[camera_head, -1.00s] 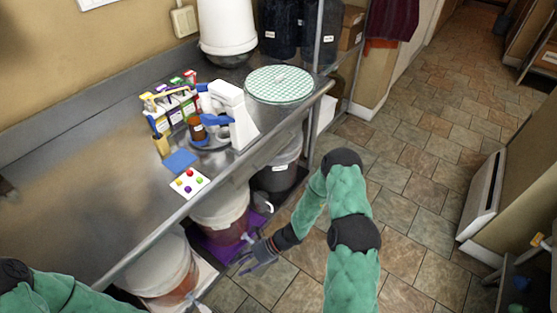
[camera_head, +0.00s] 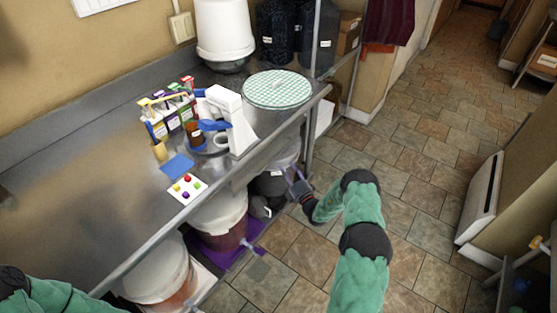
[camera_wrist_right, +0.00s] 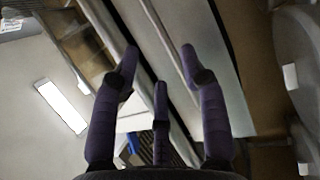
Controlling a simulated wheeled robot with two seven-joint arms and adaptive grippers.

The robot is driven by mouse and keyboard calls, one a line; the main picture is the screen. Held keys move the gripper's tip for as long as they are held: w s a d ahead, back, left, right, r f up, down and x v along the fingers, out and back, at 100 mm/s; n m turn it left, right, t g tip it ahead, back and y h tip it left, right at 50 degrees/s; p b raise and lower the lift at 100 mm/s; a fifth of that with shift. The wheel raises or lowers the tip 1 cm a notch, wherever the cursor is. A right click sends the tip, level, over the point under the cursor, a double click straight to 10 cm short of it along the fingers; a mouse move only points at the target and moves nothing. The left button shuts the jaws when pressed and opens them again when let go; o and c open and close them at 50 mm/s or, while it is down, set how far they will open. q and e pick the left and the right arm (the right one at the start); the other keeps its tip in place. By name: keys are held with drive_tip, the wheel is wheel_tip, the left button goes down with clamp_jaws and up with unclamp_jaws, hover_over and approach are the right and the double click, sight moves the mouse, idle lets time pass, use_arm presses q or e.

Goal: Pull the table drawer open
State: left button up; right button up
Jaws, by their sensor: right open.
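The steel table (camera_head: 90,200) runs along the wall on the left. I cannot make out a drawer front or handle under its front edge in the head view. My right gripper (camera_head: 296,182) is beside the table's front edge, near the far end. It is open and empty, its dark fingers spread in the wrist view (camera_wrist_right: 160,60). Beyond the fingers, that view shows a pale metal panel (camera_wrist_right: 225,75) with a long straight edge; I cannot tell whether it is the drawer. My left arm enters at the bottom left, its gripper out of view.
A white appliance (camera_head: 232,115) and a checkered round lid (camera_head: 277,89) are on top. The tiled floor (camera_head: 410,165) to the right is mostly clear.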

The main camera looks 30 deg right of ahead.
drive_tip(key=w+r+b, duration=0.1)
drive_tip(key=w, duration=0.6)
drive_tip(key=shift+w+r+b, duration=0.15)
drive_tip(key=shift+b, duration=0.2)
clamp_jaws()
